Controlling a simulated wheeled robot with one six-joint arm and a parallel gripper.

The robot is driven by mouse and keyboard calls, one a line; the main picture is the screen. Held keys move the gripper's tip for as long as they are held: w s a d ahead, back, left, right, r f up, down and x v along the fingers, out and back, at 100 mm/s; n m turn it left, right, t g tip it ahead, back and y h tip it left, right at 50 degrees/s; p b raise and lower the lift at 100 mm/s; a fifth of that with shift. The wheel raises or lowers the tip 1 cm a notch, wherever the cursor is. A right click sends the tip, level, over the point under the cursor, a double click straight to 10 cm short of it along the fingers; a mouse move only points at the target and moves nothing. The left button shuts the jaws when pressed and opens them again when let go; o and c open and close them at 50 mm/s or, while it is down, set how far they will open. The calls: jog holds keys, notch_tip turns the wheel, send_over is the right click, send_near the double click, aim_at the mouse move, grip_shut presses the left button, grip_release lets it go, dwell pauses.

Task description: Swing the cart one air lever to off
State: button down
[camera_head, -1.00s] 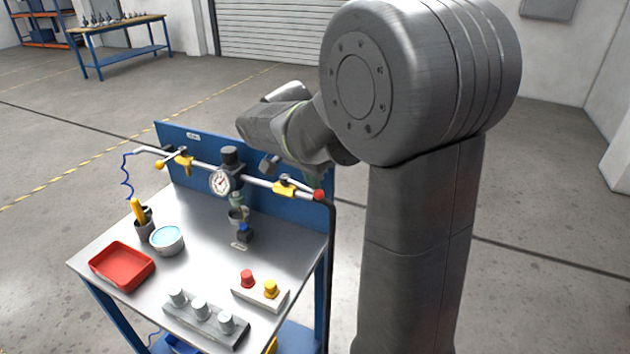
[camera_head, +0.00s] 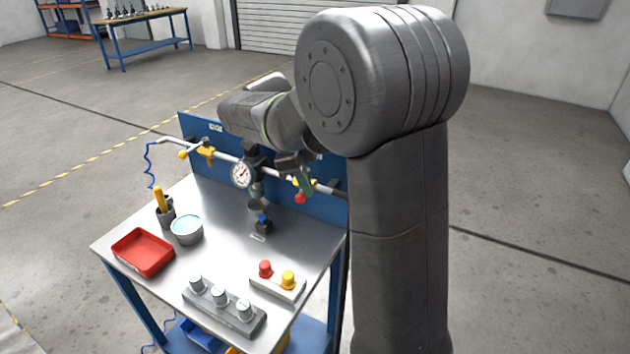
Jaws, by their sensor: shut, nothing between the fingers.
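The cart's air pipe (camera_head: 228,158) runs along the blue back panel. On its right part sits a yellow valve, partly covered by my gripper (camera_head: 305,183). This valve's lever ends in a red knob (camera_head: 300,198), which hangs in front of the pipe, so the lever lies across it. My gripper is shut and empty, right at this valve and just above the red knob; I cannot tell whether it touches the lever. A pressure gauge (camera_head: 243,174) sits between the valves.
The steel cart top (camera_head: 215,255) carries a red tray (camera_head: 143,252), a bowl (camera_head: 187,229), a cup with a yellow-handled tool (camera_head: 160,200), a block with red and yellow knobs (camera_head: 278,281) and a grey block with cylinders (camera_head: 225,307). Floor around the cart is open.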

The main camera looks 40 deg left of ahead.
jog(key=shift+s+a+p, duration=0.25)
jog(key=shift+s+a, duration=0.1)
jog(key=shift+a, duration=0.3)
jog(key=shift+s+a+p, duration=0.2)
jog(key=shift+s+a, duration=0.1)
jog(key=shift+a, duration=0.35)
jog(key=v, duration=1.4)
jog(key=shift+f, duration=0.15)
